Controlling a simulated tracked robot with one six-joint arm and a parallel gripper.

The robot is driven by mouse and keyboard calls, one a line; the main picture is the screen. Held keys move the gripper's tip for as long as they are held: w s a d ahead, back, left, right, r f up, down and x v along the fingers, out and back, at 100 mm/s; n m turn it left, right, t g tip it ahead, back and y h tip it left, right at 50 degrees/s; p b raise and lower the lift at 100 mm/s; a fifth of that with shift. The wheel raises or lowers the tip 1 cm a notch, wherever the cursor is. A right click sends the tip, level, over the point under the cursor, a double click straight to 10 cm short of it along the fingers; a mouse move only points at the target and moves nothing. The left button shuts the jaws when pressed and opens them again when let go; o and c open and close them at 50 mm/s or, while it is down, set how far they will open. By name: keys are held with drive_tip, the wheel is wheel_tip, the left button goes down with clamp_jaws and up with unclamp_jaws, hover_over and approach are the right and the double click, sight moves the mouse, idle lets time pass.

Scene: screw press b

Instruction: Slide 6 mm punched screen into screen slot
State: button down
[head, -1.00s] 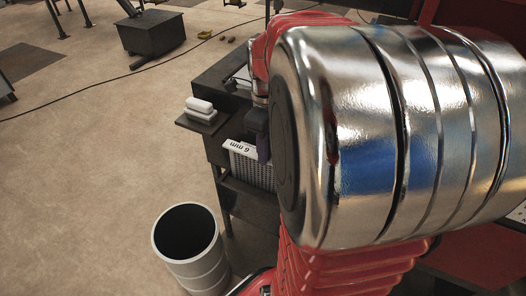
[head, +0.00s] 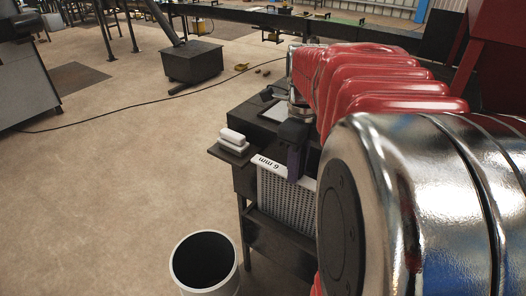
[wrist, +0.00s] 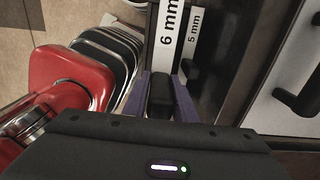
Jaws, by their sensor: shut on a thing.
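The 6 mm punched screen (head: 288,205) is a pale perforated plate with a white top edge marked "6 mm". In the head view it stands upright at the side of a dark bench (head: 250,120), above a lower shelf. My gripper (head: 297,160) is shut on its black handle at the top. In the wrist view my gripper (wrist: 160,97) has purple fingers on both sides of that handle, and the 6 mm label (wrist: 170,30) lies just beyond. A 5 mm screen label (wrist: 194,35) shows beside it, lower down. I cannot make out the screen slot.
White blocks (head: 233,140) sit on a small side ledge of the bench. A round white bin (head: 204,262) stands on the floor below. My arm hides much of the right side. Open floor lies to the left.

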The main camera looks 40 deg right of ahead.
drive_tip(key=shift+r, duration=0.25)
drive_tip(key=shift+r, duration=1.95)
drive_tip(key=c, duration=2)
unclamp_jaws()
clamp_jaws()
